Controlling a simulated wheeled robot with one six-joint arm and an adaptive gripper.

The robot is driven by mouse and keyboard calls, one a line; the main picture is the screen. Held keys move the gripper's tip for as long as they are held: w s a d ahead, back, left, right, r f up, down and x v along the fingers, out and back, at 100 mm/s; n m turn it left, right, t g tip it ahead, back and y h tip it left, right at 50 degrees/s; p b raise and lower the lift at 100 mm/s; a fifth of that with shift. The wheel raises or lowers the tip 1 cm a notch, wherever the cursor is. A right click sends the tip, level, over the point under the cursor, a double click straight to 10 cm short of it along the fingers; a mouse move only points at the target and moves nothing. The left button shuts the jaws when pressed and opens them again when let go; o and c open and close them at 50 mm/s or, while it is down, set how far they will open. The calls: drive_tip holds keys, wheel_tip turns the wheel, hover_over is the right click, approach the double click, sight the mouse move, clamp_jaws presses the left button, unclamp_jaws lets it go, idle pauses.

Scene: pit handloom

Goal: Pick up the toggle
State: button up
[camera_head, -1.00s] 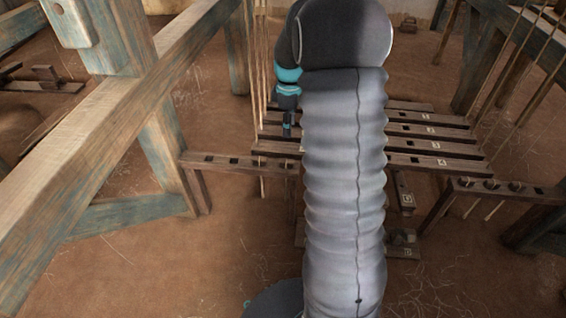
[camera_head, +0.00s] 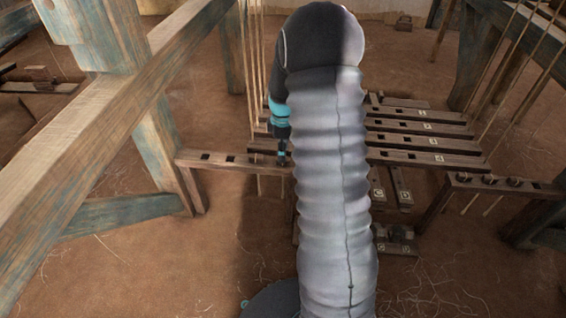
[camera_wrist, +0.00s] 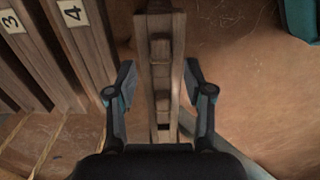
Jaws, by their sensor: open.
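My gripper (camera_head: 283,160) is open, pointing down at the right end of the left slotted rail (camera_head: 222,160). In the wrist view my gripper (camera_wrist: 159,78) has its two fingers apart, one on each side of a narrow wooden rail (camera_wrist: 145,70). A small brown wooden block (camera_wrist: 160,48), which looks like the toggle, shows on this rail between and just beyond the fingertips. A second small block (camera_wrist: 163,103) shows nearer the palm. Nothing is held. I cannot tell the height of the fingertips above the rail. My arm hides part of the rail in the head view.
Numbered treadles (camera_head: 420,142) lie to the right of my gripper, and their ends (camera_wrist: 75,25) show at left in the wrist view. Thin upright cords (camera_head: 252,90) hang close by. A thick loom beam (camera_head: 100,120) crosses the left. Another pegged rail (camera_head: 515,188) stands at right.

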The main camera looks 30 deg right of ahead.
drive_tip(key=shift+f, duration=1.35)
clamp_jaws()
drive_tip(key=shift+r, duration=0.15)
